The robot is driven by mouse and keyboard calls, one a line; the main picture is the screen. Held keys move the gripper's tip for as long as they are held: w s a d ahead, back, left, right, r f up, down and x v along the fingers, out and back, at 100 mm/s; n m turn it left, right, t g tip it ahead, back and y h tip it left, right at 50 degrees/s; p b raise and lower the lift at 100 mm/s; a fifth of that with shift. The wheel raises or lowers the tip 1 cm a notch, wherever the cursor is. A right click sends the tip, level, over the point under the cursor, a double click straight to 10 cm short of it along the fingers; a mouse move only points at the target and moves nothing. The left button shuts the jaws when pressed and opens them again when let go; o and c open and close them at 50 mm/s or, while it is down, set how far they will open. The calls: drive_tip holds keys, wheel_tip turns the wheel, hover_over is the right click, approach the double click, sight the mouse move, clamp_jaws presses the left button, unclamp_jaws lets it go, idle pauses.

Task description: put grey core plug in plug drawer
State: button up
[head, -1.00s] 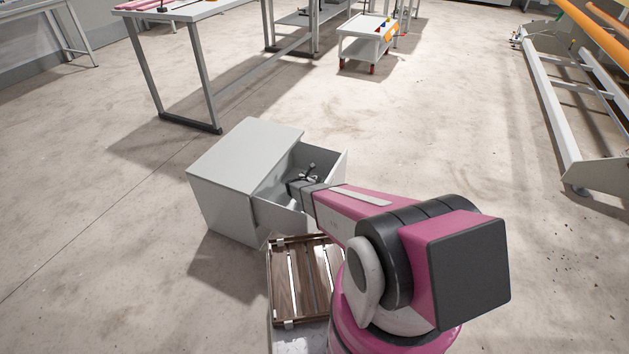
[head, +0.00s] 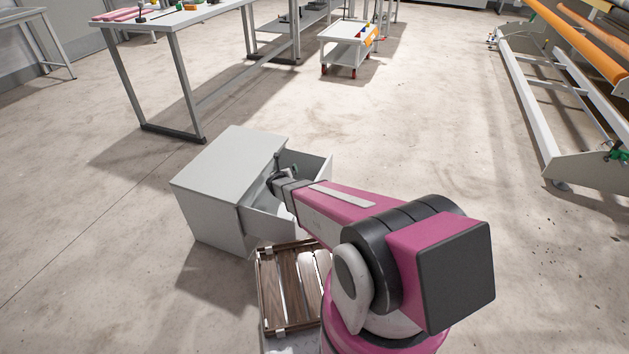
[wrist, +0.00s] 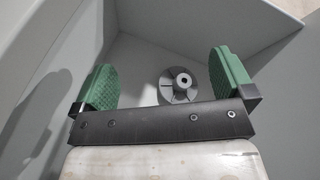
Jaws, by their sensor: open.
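The plug drawer (head: 317,170) is pulled out from a grey cabinet (head: 222,172), and my gripper (head: 275,172) is at its opening in the head view. In the wrist view the grey core plug (wrist: 179,84), a round flanged disc with a raised hollow hub, lies on the drawer floor. My gripper's two green pads (wrist: 163,78) are spread wide apart with nothing between them. The plug shows beyond the gripper, apart from both pads. The dark bar of the gripper comes close to the plug's lower edge in the picture. The plug is hidden in the head view.
A wooden slatted crate (head: 268,290) stands on the floor just in front of the cabinet. A grey workbench (head: 190,75) and a white cart (head: 347,48) stand further back. A long roller frame (head: 535,110) is at the right. The floor between is clear.

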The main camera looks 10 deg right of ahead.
drive_tip(key=s+a+r+n+g+y, duration=0.1)
drive_tip(key=s+r+n+g+y, duration=0.1)
drive_tip(key=s+r+n+y, duration=0.65)
drive_tip(key=s+a+r+n+g, duration=0.2)
drive_tip(key=r+n, duration=0.3)
drive_tip(key=n, duration=0.8)
drive_tip(key=s+d+r+n+g+h, duration=0.1)
drive_tip(key=s+d+r+n+g, duration=0.1)
drive_tip(key=s, duration=0.5)
drive_tip(key=s+d+r+n+g+h, duration=0.1)
drive_tip(key=s+d+r+n+g, duration=0.2)
drive_tip(key=s+n, duration=0.4)
drive_tip(key=s+d+r+n+g+h, duration=0.2)
drive_tip(key=s+d+r+n+g, duration=0.1)
drive_tip(key=s+d+n, duration=0.2)
drive_tip(key=shift+s+d+g, duration=0.4)
drive_tip(key=shift+s+d, duration=0.15)
drive_tip(key=shift+s, duration=0.5)
